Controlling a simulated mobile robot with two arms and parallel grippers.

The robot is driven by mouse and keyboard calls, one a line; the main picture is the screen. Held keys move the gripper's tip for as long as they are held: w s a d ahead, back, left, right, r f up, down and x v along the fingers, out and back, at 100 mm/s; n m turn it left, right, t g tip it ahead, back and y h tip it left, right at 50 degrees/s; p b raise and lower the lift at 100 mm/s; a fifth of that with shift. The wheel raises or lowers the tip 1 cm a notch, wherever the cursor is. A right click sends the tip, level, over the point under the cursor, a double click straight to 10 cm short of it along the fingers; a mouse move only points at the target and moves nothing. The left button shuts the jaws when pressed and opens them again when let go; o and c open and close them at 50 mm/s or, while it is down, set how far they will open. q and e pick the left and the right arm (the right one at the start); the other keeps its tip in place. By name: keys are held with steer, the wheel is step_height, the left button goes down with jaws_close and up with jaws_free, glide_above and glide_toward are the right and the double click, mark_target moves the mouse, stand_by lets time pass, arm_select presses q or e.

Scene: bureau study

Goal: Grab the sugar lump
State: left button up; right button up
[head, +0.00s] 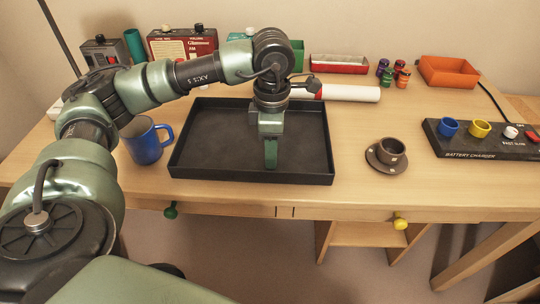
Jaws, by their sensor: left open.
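My left gripper (271,165) points straight down over the black tray (210,160); its fingers show edge-on, so the gap is hard to see. I see nothing between the fingers, and I cannot tell whether the tips touch the tray floor. A brown cup (391,150) stands on a dark saucer (374,163) to the right of the tray. Small pale spots show on the saucer, but they are too small to tell whether one is the sugar lump. I see no clear sugar lump elsewhere. My right gripper is out of view.
A blue mug (145,142) stands left of the tray. A white roll (350,93) lies behind it. A battery charger (470,148) with colored cups is at right. An orange bin (448,72) and small jars (393,73) stand at the back. Desk between tray and saucer is clear.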

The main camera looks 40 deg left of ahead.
arm_select(q)
jaws_close()
steer(key=shift+r, duration=0.15)
